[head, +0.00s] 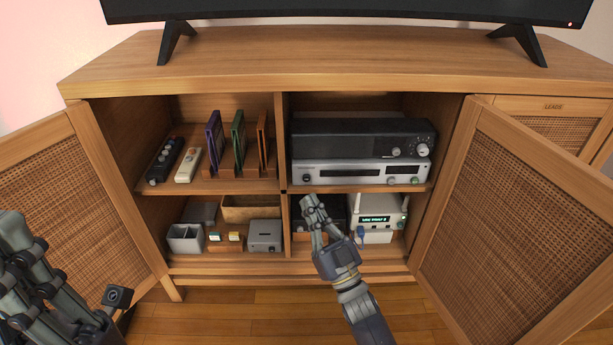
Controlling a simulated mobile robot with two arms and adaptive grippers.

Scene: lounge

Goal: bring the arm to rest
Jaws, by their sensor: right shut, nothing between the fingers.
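My right arm comes up from the bottom of the head view. Its gripper (314,209) is shut and empty, in front of the lower right compartment of the wooden cabinet (330,55). It covers part of that compartment's left side. My left gripper (25,262) shows only in part at the lower left edge, in front of the open left door. Its fingertips cannot be made out clearly.
The left door (70,200) and right door (525,215) stand open on both sides. A silver receiver (340,172) sits on the upper shelf. A white box with a lit display (376,216) is close right of my right gripper. A television (350,10) stands on top.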

